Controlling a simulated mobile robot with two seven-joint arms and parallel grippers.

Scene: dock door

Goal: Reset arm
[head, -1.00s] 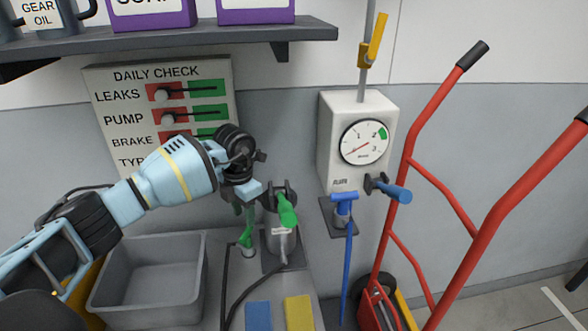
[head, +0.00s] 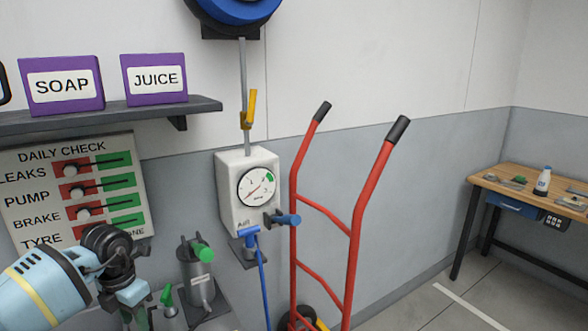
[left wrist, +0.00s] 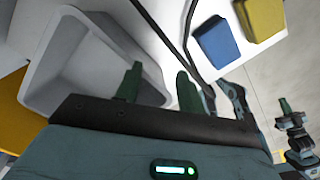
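My left gripper (head: 133,322) is at the lower left of the head view, in front of the daily check board, with its fingers partly cut off by the frame. In the left wrist view its two dark green fingers (left wrist: 158,78) stand apart with nothing between them, so it is open and empty. A dark jointed part with a green tip (left wrist: 287,108) at the right edge of the left wrist view looks like my right gripper. It is too small to tell whether it is open. My right arm does not show in the head view.
A grey bin (left wrist: 85,60) lies beneath my left gripper. A grey canister with a green handle (head: 200,275) stands right of it. A gauge box (head: 232,205) hangs on the wall, beside a red hand truck (head: 352,230). A workbench (head: 515,180) stands far right, with open floor before it.

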